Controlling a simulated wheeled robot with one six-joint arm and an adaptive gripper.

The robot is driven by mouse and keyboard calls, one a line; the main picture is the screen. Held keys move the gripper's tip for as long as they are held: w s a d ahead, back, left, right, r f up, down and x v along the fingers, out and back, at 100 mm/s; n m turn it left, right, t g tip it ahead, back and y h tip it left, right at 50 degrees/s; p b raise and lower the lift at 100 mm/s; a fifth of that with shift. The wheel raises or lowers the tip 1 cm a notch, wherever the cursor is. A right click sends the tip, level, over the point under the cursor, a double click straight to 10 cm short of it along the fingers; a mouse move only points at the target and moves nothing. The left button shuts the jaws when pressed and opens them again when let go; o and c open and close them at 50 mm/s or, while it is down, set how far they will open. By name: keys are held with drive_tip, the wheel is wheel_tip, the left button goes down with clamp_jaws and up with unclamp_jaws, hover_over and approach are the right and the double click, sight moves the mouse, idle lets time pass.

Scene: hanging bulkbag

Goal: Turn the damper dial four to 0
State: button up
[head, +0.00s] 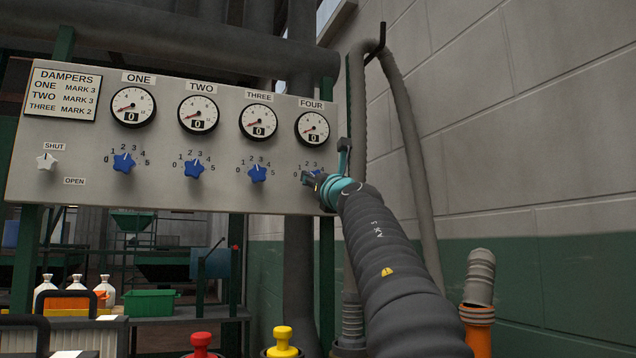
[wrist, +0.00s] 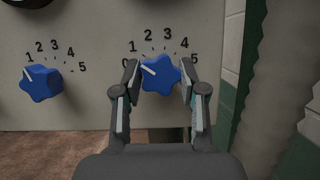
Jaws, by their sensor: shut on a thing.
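Damper dial four is a blue star-shaped knob (wrist: 160,77) with a white pointer line, on the grey panel. In the wrist view its pointer slants up and left, to the side of the 0 and 1 marks; the exact mark is hard to tell. My gripper (wrist: 160,92) has one finger on each side of this knob and is shut on it. In the head view my gripper (head: 326,177) covers part of the knob and its scale. The gauge under the FOUR label (head: 312,128) has its needle low on the left; its small window seems to read 0.
Blue dial three (wrist: 41,84) is close on the left. Dials one (head: 124,163) and two (head: 194,168) and a white SHUT/OPEN knob (head: 47,161) are farther left. A grey hose (head: 405,130) hangs by the wall at right. The panel's lower edge is just below the dials.

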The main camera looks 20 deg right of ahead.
drive_tip(key=shift+d+n+y, duration=0.1)
drive_tip(key=shift+n+y, duration=0.75)
drive_tip(key=shift+n, duration=0.8)
drive_tip(key=shift+d+n+y, duration=0.1)
drive_tip(key=shift+n+y, duration=0.75)
drive_tip(key=shift+n, duration=0.8)
drive_tip(key=shift+a, duration=0.1)
drive_tip(key=o, duration=1.1)
drive_tip(key=shift+o, duration=0.2)
drive_tip(key=v, duration=1.2)
drive_tip(key=shift+r, duration=0.2)
drive_tip(key=shift+s, duration=0.15)
